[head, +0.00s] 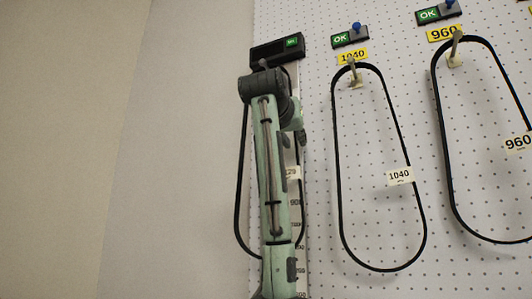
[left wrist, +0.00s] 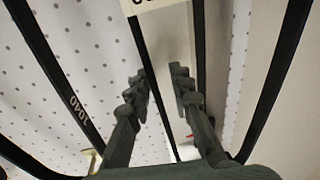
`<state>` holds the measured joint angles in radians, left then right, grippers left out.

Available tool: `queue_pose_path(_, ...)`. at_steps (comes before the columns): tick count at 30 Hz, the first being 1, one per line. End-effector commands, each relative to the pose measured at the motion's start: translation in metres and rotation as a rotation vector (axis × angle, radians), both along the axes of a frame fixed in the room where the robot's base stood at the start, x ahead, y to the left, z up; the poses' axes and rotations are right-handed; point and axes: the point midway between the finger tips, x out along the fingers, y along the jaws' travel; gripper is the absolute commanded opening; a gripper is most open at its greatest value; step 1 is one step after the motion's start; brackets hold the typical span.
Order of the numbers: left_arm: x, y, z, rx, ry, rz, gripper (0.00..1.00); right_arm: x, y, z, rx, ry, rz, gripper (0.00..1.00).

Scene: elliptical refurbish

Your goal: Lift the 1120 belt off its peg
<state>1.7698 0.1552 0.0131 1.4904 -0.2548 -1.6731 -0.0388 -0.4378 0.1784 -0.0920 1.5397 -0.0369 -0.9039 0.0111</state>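The leftmost black belt (head: 237,200) hangs in a long loop on the pegboard in the head view. Its label (head: 292,172) is partly covered and only "120" reads clearly. My left arm stands in front of this belt and hides its top and peg. My left gripper (head: 300,130) is close to the belt's right side, mostly hidden behind its own wrist. In the left wrist view, its two fingers (left wrist: 160,78) are apart. My right gripper is not in view.
The 1040 belt (head: 335,170) hangs on its peg (head: 355,75) close to the right. The 960 belt (head: 441,150) hangs farther right. A dark box with a green display (head: 278,50) sits above my wrist. Bare wall (head: 120,150) is at the left.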

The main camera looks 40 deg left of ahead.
Motion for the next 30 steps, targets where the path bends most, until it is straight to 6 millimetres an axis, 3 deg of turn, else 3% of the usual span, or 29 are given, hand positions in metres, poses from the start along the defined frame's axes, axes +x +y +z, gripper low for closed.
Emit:
queue_pose_path(4, 0.000, 0.000, 0.000, 0.000, 0.000, 0.000, 0.00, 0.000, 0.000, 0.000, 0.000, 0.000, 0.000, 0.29)
queue_pose_path(21, -0.002, -0.001, 0.004, 0.001, -0.002, -0.001, 0.00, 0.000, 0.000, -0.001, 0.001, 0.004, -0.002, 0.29)
queue_pose_path(26, -0.005, -0.002, 0.020, 0.001, -0.002, -0.001, 0.00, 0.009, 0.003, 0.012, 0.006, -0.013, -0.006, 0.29)
queue_pose_path(30, -0.005, -0.002, 0.044, 0.000, -0.003, -0.002, 0.00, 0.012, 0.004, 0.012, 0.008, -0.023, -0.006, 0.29)
